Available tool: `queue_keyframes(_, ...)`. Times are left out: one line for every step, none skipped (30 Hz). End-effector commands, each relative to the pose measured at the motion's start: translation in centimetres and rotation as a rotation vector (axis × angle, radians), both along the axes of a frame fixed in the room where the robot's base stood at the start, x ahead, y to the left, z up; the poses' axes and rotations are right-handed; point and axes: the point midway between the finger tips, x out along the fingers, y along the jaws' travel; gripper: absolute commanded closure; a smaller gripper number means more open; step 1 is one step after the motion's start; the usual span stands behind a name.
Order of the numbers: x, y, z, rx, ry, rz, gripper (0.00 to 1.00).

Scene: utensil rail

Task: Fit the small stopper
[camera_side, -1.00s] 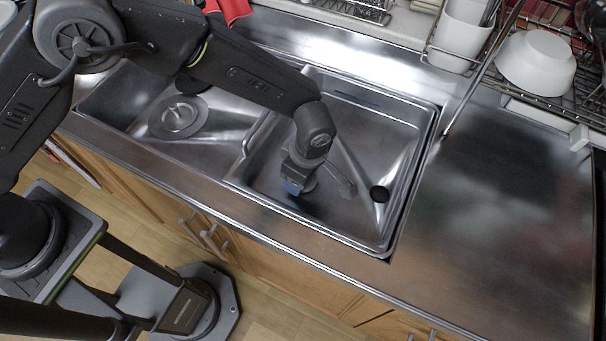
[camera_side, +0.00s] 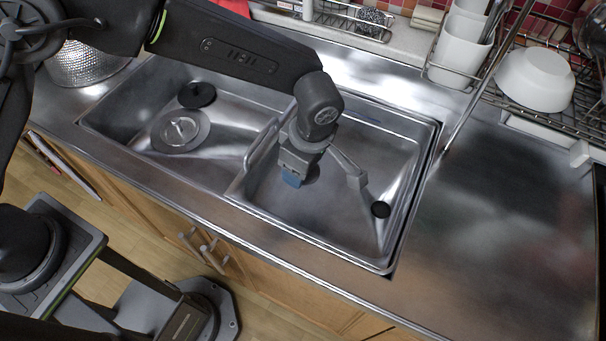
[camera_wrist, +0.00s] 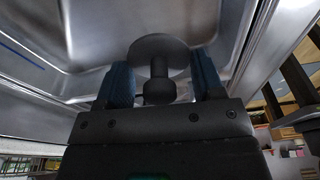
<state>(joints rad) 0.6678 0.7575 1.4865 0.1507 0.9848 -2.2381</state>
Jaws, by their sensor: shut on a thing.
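My gripper (camera_side: 293,180) is over the right basin, its blue fingertips pointing down. In the wrist view it (camera_wrist: 162,85) is shut on the small stopper (camera_wrist: 158,52), a dark round disc with a short neck and knob between the blue fingers. In the side view the stopper is mostly hidden behind the gripper; only a dark edge (camera_side: 312,174) shows.
The left basin holds a round metal drain cover (camera_side: 180,131) and a black disc (camera_side: 197,95). A divider (camera_side: 262,145) stands between the basins. A white bowl (camera_side: 537,79) and rack are at the back right. The right counter (camera_side: 490,225) is clear.

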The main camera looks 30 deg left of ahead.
Motion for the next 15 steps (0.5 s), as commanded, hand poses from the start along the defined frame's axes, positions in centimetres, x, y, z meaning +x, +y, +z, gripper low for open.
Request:
queue_keyframes(0.1, -0.2, 0.5, -0.001, -0.001, -0.014, 0.60)
queue_keyframes(0.2, -0.3, 0.7, -0.001, -0.002, -0.030, 0.60)
queue_keyframes(0.3, -0.6, 0.8, -0.001, -0.001, -0.061, 0.60)
queue_keyframes(0.4, -0.9, 0.9, -0.001, 0.000, -0.091, 0.60)
queue_keyframes(0.6, -1.2, 0.9, 0.000, -0.001, -0.129, 0.60)
queue_keyframes(0.9, -1.8, 0.9, 0.000, -0.001, -0.190, 0.60)
queue_keyframes(1.1, -2.3, 0.8, 0.000, 0.000, -0.244, 0.60)
queue_keyframes(1.3, -2.8, 0.7, 0.000, -0.001, -0.304, 0.60)
queue_keyframes(1.7, -3.5, 0.5, 0.000, -0.002, -0.386, 0.60)
queue_keyframes(1.9, -4.1, 0.5, 0.000, -0.002, -0.451, 0.60)
queue_keyframes(2.2, -4.7, 0.4, 0.000, -0.002, -0.519, 0.60)
queue_keyframes(2.5, -5.4, 0.2, 0.000, -0.002, -0.608, 0.60)
queue_keyframes(2.7, -6.0, 0.1, 0.000, -0.002, -0.674, 0.60)
queue_keyframes(2.9, -6.5, 0.0, 0.000, -0.003, -0.740, 0.60)
queue_keyframes(3.2, -7.2, -0.1, 0.000, -0.003, -0.826, 0.60)
